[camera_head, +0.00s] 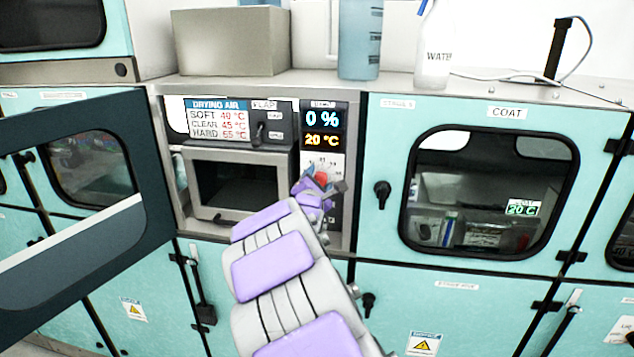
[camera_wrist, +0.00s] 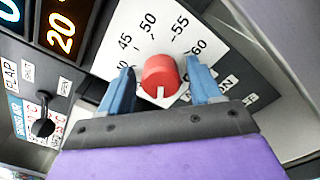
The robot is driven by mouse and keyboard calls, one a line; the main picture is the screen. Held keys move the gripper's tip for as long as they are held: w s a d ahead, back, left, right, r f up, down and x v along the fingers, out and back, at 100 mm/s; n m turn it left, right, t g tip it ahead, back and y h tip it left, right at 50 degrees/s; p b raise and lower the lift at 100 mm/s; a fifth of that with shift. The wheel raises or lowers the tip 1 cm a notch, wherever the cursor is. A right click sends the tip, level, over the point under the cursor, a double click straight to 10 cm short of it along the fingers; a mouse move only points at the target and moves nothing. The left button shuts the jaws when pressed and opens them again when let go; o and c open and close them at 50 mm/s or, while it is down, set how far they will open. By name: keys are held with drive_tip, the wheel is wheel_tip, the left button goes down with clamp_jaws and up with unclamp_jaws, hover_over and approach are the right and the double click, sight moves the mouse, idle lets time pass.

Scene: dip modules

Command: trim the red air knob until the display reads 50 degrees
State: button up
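The red air knob (camera_wrist: 160,76) sits on a white dial plate (camera_wrist: 120,35) with the numbers 45, 50, 55 and 60 above it in the wrist view. Its white mark points down in that view, away from the numbers. In the head view the red knob (camera_head: 321,178) is partly hidden by my gripper (camera_head: 318,188). My gripper (camera_wrist: 162,68) is open, with one blue finger on each side of the knob and a visible gap to each. The display (camera_head: 323,140) reads 20 °C in orange, below 0 % in blue.
A sign (camera_head: 218,119) lists SOFT 40, CLEAR 45 and HARD 65 °C. A flap lever (camera_wrist: 43,127) is left of the dial. An open dark-framed door (camera_head: 150,200) stands at the left. The COAT cabinet (camera_head: 387,250) is at the right.

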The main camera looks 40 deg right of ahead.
drive_tip(key=shift+d+f, duration=0.1)
drive_tip(key=shift+d, duration=0.3)
drive_tip(key=shift+c, duration=0.7)
drive_tip(key=shift+s, duration=0.1)
drive_tip(key=shift+c, duration=0.8)
drive_tip(key=shift+a+f, duration=0.1)
drive_tip(key=shift+a, duration=0.1)
drive_tip(key=c, duration=0.7)
